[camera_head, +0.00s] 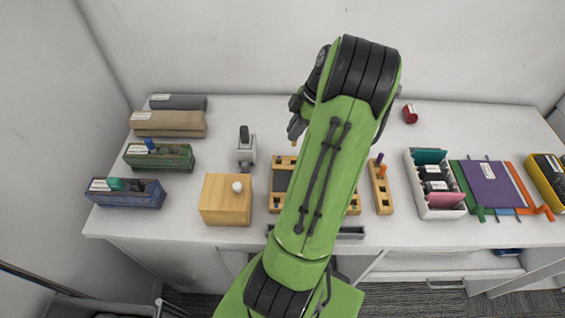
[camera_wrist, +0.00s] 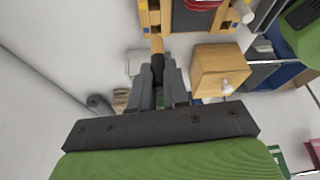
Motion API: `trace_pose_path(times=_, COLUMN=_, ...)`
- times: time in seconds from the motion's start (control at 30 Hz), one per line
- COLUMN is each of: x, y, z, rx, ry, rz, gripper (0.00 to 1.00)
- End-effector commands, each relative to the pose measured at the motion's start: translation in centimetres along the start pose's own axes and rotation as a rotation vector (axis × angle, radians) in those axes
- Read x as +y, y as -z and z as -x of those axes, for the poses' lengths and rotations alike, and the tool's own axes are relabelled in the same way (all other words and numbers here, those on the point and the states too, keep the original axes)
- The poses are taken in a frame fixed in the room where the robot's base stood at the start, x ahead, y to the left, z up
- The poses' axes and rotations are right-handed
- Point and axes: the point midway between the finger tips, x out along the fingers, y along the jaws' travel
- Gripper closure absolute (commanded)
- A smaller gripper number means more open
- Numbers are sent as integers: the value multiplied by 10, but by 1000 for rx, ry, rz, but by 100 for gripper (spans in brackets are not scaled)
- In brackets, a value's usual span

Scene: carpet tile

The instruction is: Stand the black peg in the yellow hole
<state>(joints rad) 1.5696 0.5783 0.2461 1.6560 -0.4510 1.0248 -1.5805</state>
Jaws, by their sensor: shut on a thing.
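My gripper (camera_head: 296,125) is above the table, left of my green arm, in the head view. In the wrist view its two fingers (camera_wrist: 158,72) are shut on the black peg (camera_wrist: 158,66), which has a tan end pointing away from the fingers. A wooden board (camera_head: 275,195) with a dark middle stands on the table, largely hidden behind my arm; it also shows at the top of the wrist view (camera_wrist: 150,18). The peg is apart from the table.
A wooden box (camera_head: 222,205) with a white knob stands left of the board. A narrow wooden rack (camera_head: 380,195) with coloured pegs is to the right. A white tray (camera_head: 446,205), a purple book (camera_head: 487,182) and a red cylinder (camera_head: 410,114) stand further right.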

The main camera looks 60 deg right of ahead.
Motion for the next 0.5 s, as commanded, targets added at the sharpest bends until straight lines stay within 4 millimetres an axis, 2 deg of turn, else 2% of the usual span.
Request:
trace_pose_path(times=0.1, x=-2, y=-11, z=-28, rx=3, ry=8, rz=-3, gripper=100)
trace_pose_path(times=0.2, x=-2, y=-19, z=-48, rx=2, ry=7, rz=-2, gripper=100)
trace_pose_path(times=0.37, x=-1, y=-27, z=-66, rx=2, ry=4, rz=-1, gripper=100)
trace_pose_path(times=0.5, x=-1, y=-36, z=-89, rx=2, ry=5, rz=-2, gripper=100)
